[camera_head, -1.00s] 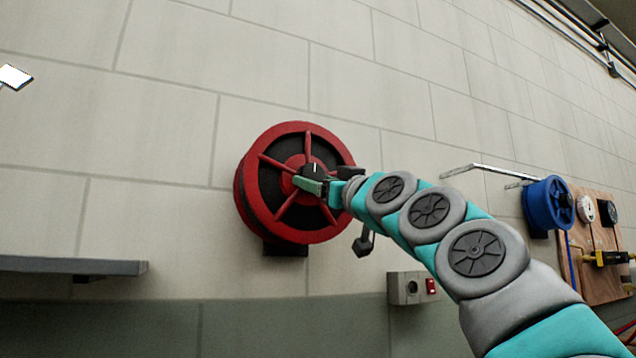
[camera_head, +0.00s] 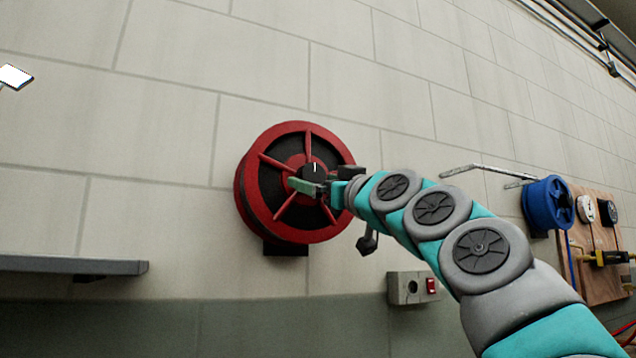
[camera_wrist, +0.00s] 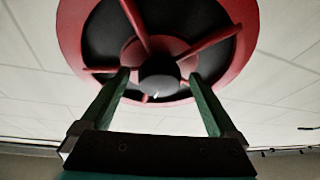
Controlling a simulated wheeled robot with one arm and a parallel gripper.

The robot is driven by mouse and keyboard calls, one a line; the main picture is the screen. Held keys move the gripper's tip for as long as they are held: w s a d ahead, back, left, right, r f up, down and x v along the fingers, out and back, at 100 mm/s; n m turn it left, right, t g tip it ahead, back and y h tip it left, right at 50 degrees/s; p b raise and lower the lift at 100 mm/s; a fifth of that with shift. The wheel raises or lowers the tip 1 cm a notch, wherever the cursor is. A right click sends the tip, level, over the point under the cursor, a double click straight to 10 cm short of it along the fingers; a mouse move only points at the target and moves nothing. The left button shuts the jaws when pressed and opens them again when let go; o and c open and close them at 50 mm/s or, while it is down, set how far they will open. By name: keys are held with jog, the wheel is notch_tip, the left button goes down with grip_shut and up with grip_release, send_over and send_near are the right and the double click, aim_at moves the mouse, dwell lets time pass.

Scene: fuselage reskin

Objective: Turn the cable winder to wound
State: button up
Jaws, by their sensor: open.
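The cable winder (camera_head: 258,218) is a red reel with spokes and a black inner drum, mounted on the wall. A round black knob (camera_head: 314,171) with a white mark sits at its hub; the mark points about upward in the head view. My gripper (camera_head: 312,184) is at the hub, its green finger just below the knob. In the wrist view my gripper (camera_wrist: 158,75) is open, with one green finger on each side of the knob (camera_wrist: 160,84). I cannot tell whether the fingers touch it. No label for wound shows.
A grey shelf (camera_head: 70,266) juts from the wall at lower left. A grey box with a red switch (camera_head: 412,288) is on the wall below my arm. A blue reel (camera_head: 548,205) and a wooden board (camera_head: 598,282) with fittings are at right. The wall above the winder is clear.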

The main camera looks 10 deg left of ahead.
jog(key=shift+d, duration=0.1)
jog(key=b+v, duration=0.2)
jog(key=v, duration=0.5)
jog(key=shift+s+f, duration=0.15)
jog(key=shift+s, duration=0.1)
jog(key=shift+d, duration=0.15)
dwell(0.4)
